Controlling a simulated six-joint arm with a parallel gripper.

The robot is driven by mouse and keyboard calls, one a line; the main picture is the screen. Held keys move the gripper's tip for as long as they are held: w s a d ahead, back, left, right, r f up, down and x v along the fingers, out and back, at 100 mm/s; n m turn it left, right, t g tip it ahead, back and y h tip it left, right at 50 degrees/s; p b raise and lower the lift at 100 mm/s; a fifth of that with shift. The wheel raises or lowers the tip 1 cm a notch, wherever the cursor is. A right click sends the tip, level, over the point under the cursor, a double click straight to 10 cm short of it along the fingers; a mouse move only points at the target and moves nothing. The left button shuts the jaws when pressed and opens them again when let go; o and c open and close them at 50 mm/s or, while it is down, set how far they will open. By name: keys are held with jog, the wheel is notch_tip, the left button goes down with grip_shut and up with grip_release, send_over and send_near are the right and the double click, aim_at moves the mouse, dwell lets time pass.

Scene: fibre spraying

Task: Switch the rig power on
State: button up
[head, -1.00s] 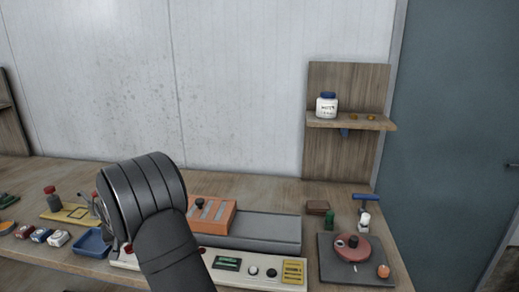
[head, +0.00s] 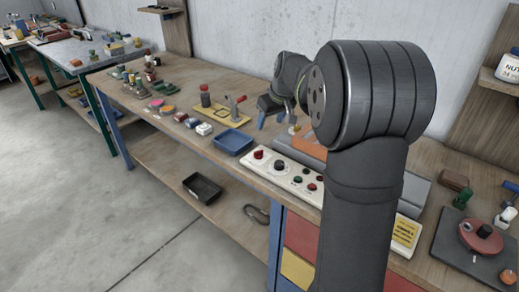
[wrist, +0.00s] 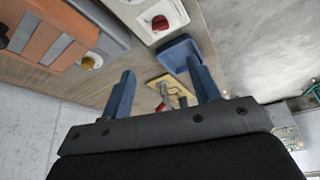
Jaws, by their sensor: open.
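The rig's cream control panel (head: 228,148) lies along the front of the bench, partly hidden behind my arm. A red knob (head: 258,154) sits on a pale plate at its left end, with a black knob (head: 279,165) beside it and smaller knobs to the right. The labels are too small to read. In the wrist view, the red knob (wrist: 160,22) shows at the top, beyond my fingers. My gripper (wrist: 160,69) is open and empty, apart from the knob. In the head view, my gripper (head: 273,119) hangs above the bench behind the panel, blue fingers pointing down.
A blue tray (head: 232,142) lies left of the panel. Behind it is a yellow plate (head: 210,116) with a red-handled clamp. An orange rig part (head: 300,146) stands behind the panel, partly hidden by my arm. A black bin (head: 202,187) sits on the lower shelf.

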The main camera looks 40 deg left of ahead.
aim_at(259, 151)
jog(key=x, duration=1.7)
jog(key=c, duration=1)
